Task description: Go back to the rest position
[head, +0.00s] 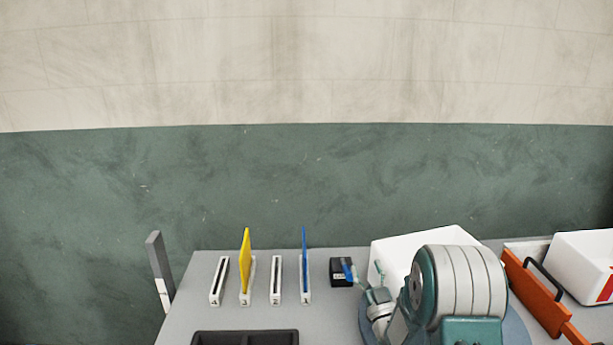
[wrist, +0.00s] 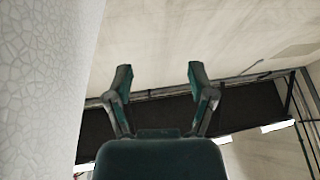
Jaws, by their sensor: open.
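My gripper (wrist: 159,77) is open and empty in the wrist view, its two teal and grey fingers spread well apart. Between and beyond them are a pale surface and a dark band. In the head view my arm is folded at the lower right, over the grey table (head: 200,287). Its large round joint hides part of the table and of a white box (head: 395,250). Small teal parts show left of that joint, but I cannot tell there how the fingers stand.
Several white slotted holders stand on the table; one bears a yellow plate (head: 245,262), another a blue plate (head: 304,260). A black box (head: 341,271) is right of them, a dark tray (head: 245,338) in front. An orange panel (head: 535,292) and a white bin (head: 585,262) are at right.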

